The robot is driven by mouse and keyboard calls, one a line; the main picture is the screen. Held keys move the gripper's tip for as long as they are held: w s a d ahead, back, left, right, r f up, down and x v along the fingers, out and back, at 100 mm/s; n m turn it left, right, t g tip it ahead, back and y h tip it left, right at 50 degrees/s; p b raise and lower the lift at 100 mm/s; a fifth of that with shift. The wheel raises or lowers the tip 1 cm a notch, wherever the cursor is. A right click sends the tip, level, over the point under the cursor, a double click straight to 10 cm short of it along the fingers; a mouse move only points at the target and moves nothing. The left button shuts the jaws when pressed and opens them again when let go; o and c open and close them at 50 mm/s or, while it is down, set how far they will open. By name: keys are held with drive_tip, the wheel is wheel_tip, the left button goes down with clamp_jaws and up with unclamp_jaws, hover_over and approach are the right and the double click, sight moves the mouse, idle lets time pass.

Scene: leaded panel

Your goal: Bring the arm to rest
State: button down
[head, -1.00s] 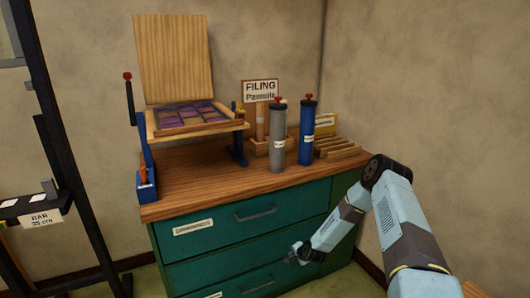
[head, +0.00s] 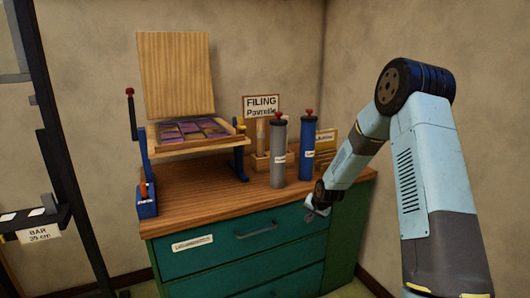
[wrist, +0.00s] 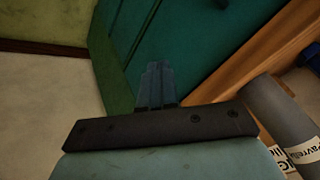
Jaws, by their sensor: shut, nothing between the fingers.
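My arm comes in from the right of the head view, its elbow raised and its forearm slanting down to the left. My gripper (head: 314,211) is at its end, small, in front of the green cabinet's right part just below the worktop edge. In the wrist view my gripper (wrist: 157,75) shows its two fingers together, shut with nothing between them. The green cabinet (head: 215,266) fills the area behind the fingers in that view. It looks clear of the fingers, but the exact gap cannot be told.
On the wooden worktop (head: 205,208) stand a grey cylinder (head: 278,160), a blue cylinder (head: 307,150) and a tilted stand with a purple leaded panel (head: 190,130). A filing sign (head: 262,106) is behind. A dark rack (head: 62,150) stands at left. The grey cylinder (wrist: 280,115) also shows in the wrist view.

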drive_tip(key=s+d+r+n+h, duration=0.1)
drive_tip(key=s+d+r+n, duration=0.1)
drive_tip(key=s+r, duration=1)
drive_tip(key=s+d+r+n+h, duration=0.1)
drive_tip(key=s+d+r, duration=0.1)
drive_tip(key=s+r, duration=0.95)
drive_tip(key=s+r+n, duration=0.1)
drive_tip(key=s+r, duration=0.4)
drive_tip(key=s, duration=0.6)
drive_tip(key=s+d+r, duration=0.1)
drive_tip(key=s+r, duration=0.5)
drive_tip(key=s, duration=0.6)
drive_tip(key=shift+s+n+g, duration=0.15)
drive_tip(key=shift+n+g, duration=0.25)
